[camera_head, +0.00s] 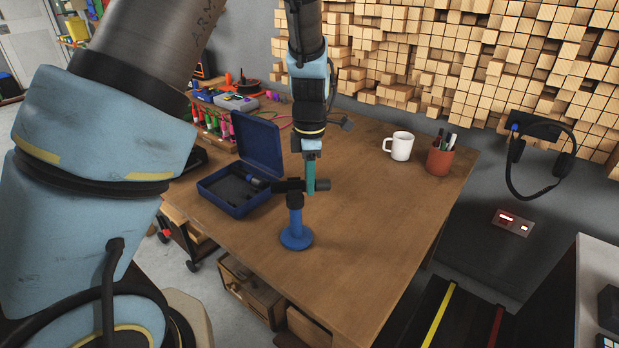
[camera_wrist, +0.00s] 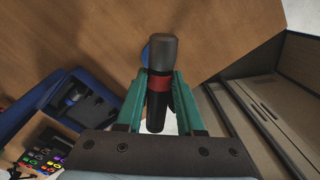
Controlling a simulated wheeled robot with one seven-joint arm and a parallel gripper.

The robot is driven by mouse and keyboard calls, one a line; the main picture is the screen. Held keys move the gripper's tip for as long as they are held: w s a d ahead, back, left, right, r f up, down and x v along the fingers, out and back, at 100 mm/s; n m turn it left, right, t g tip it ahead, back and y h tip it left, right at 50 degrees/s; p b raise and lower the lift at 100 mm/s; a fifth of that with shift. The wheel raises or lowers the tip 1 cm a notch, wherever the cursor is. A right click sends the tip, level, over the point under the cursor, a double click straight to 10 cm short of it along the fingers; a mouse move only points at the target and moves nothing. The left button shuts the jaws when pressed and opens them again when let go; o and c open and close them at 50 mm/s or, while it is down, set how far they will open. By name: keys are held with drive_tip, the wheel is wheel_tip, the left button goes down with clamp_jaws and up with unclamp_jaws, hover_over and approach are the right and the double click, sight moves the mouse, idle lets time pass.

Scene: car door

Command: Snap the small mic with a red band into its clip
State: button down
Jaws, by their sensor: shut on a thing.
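My gripper (camera_head: 310,189) is shut on the small dark mic (camera_head: 322,184), which it holds level above the table. In the wrist view, the mic (camera_wrist: 161,54) has a grey head and a red band, and the teal fingers (camera_wrist: 159,84) grip it from both sides around the band. The clip (camera_head: 295,200) is dark and tops a blue stand (camera_head: 296,236) with a round base. In the head view the mic lies across the clip's top; I cannot tell whether it is seated in it. In the wrist view the mic hides most of the stand and the clip.
An open blue case (camera_head: 237,205) with another dark mic in it lies left of the stand. A white mug (camera_head: 399,146) and a red-brown pen cup (camera_head: 439,157) stand at the back right. The wooden table (camera_head: 380,220) is clear right of the stand.

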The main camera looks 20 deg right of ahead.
drive_tip(key=shift+f, duration=0.25)
drive_tip(key=shift+c, duration=2.2)
unclamp_jaws()
drive_tip(key=shift+r, duration=0.1)
wheel_tip(320, 180, up, 11)
drive_tip(key=b, duration=0.2)
drive_tip(key=shift+f, duration=0.2)
drive_tip(key=s+a+f+m, duration=0.2)
drive_tip(key=a+m, duration=0.6)
drive_tip(key=a, duration=0.7)
drive_tip(key=s+a+f+m+t, duration=0.1)
drive_tip(key=s+a+m, duration=0.1)
drive_tip(key=a+m, duration=0.6)
drive_tip(key=a, duration=0.7)
drive_tip(key=shift+f+t, duration=0.3)
drive_tip(key=shift+f, duration=0.05)
